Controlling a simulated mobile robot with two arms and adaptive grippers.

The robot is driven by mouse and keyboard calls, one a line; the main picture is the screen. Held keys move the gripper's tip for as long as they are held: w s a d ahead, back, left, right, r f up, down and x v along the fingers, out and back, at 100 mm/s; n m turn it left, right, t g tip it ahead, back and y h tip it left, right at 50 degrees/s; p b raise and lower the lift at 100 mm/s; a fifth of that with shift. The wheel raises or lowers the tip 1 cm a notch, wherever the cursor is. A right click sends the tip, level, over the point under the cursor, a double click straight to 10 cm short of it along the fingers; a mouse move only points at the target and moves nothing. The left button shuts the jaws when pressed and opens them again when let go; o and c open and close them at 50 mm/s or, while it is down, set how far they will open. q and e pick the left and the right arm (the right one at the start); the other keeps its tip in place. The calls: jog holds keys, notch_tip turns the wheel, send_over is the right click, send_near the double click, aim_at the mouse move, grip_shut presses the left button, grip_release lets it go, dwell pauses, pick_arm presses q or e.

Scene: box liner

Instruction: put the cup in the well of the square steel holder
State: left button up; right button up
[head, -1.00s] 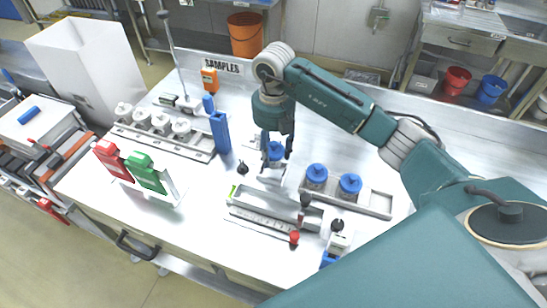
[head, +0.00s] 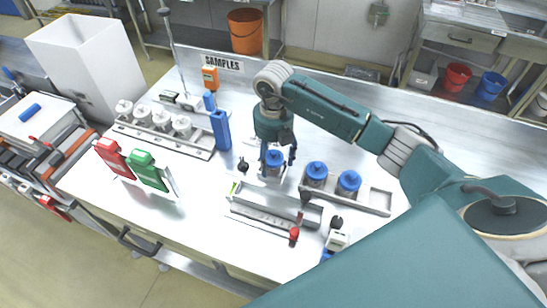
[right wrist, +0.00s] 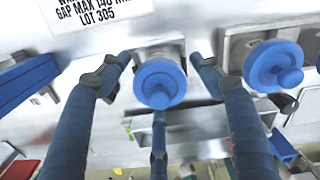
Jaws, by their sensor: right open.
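The cup (head: 274,166) has a blue knobbed lid. It stands upright in the square steel holder (head: 262,178) near the middle of the bench, its lower part hidden by the holder. My right gripper (head: 278,159) is above it with fingers spread around the lid. In the right wrist view the blue lid (right wrist: 160,84) lies between the open fingers (right wrist: 160,75), with gaps on both sides. My left gripper is not in view.
A steel tray (head: 376,202) just right holds two similar blue-lidded cups (head: 316,172). A long steel rack (head: 262,208) lies in front. A blue block (head: 220,130) and a white-jar rack (head: 200,150) stand left. Red and green holders (head: 146,170) are front left.

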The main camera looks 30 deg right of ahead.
jog(key=shift+r, duration=0.25)
notch_tip(320, 180, up, 11)
jog(key=b, duration=0.3)
jog(key=shift+w+f, duration=0.1)
jog(key=shift+f, duration=0.05)
jog(key=shift+r, duration=0.55)
